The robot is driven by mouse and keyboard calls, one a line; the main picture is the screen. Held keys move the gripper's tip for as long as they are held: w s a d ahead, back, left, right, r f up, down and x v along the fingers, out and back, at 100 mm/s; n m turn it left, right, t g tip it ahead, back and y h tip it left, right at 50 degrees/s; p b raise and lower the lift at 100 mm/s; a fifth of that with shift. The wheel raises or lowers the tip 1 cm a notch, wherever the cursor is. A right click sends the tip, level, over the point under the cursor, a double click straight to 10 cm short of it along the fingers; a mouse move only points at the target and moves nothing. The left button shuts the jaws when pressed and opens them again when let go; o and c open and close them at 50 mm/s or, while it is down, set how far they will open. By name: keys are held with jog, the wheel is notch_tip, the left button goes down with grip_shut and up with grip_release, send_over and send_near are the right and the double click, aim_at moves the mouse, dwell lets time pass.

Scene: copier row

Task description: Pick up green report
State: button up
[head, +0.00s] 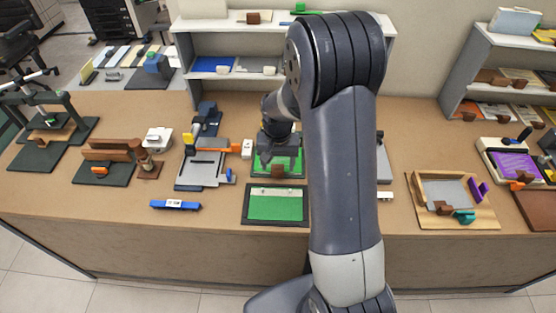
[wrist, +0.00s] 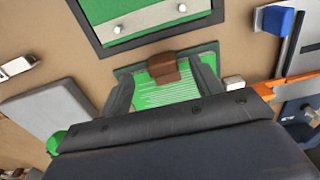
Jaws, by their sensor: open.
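The green report (wrist: 165,95) is a green sheet with pale printed lines and a brown clip (wrist: 164,67) on its edge. In the head view the report (head: 292,165) lies on the table behind the framed green board, partly hidden by my arm. My gripper (head: 275,152) is over it, pointing down. In the wrist view my gripper (wrist: 166,70) is open, with one finger on each side of the report and its clip. I cannot tell whether the fingers touch it. Nothing is held.
A dark-framed green board (head: 276,207) lies just in front. A grey board with orange and blue parts (head: 205,168) is to the left, and a wooden tray (head: 478,217) is at the right. A white shelf (head: 240,79) stands behind.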

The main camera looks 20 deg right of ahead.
aim_at(277, 170)
jog(key=shift+w+f+p, duration=0.15)
jog(key=shift+f+p, duration=0.25)
jog(key=shift+f, duration=1.7)
jog(key=shift+c, duration=0.3)
jog(key=c, duration=0.9)
